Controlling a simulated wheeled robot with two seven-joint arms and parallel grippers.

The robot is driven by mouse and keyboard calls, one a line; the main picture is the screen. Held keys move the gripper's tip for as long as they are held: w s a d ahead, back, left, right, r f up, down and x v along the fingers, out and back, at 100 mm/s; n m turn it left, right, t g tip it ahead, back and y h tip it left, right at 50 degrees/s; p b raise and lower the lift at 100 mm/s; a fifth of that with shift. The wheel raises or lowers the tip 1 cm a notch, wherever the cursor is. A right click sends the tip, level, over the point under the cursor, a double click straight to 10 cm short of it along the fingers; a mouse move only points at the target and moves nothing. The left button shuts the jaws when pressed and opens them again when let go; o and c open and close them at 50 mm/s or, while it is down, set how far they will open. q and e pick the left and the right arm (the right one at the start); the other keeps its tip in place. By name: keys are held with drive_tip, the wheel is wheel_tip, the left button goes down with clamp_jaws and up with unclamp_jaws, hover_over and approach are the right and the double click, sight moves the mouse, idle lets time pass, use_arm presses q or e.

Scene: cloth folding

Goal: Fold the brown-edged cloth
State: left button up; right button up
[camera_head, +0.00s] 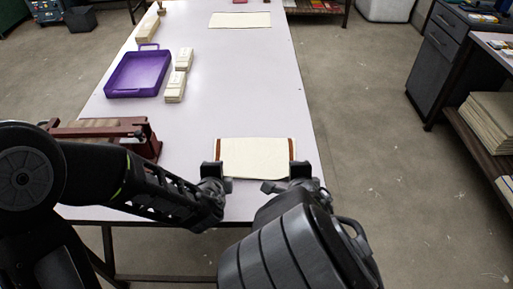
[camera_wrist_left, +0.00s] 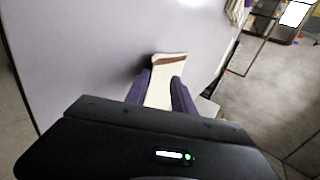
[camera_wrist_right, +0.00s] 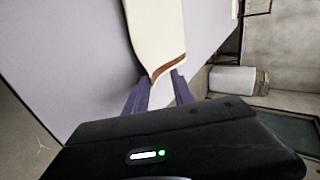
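The cream cloth (camera_head: 255,158) with brown bands at its left and right edges lies spread near the table's front edge. My left gripper (camera_head: 213,173) is at its left near side, and my right gripper (camera_head: 299,174) is at its right near side. In the left wrist view the cloth (camera_wrist_left: 162,88) shows between my parted left fingers (camera_wrist_left: 161,78). In the right wrist view a brown-banded corner of the cloth (camera_wrist_right: 158,45) reaches between my parted right fingers (camera_wrist_right: 163,76). Contact with the cloth is hard to tell.
A second cream cloth (camera_head: 240,19) lies at the far end of the table (camera_head: 245,85). A purple tray (camera_head: 138,72), cream blocks (camera_head: 175,86) and a dark red rack (camera_head: 108,133) stand on the left. The table between the two cloths is clear.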

use_arm(q)
drive_tip(key=shift+o, duration=0.8)
use_arm(e)
drive_tip(key=shift+o, duration=0.7)
use_arm(q)
drive_tip(key=shift+r, duration=0.3)
use_arm(e)
drive_tip(key=shift+r, duration=0.25)
use_arm(q)
drive_tip(key=s+r, duration=0.1)
drive_tip(key=r, duration=0.1)
drive_tip(key=s+r, duration=0.1)
drive_tip(key=r, duration=0.2)
drive_tip(key=s+r, duration=0.2)
drive_tip(key=r, duration=0.1)
drive_tip(key=shift+r, duration=0.25)
use_arm(e)
drive_tip(key=s+r, duration=0.1)
drive_tip(key=r, duration=0.1)
drive_tip(key=s+r, duration=0.1)
drive_tip(key=r, duration=0.2)
drive_tip(key=s+r, duration=0.2)
drive_tip(key=r, duration=0.1)
drive_tip(key=shift+r, duration=0.25)
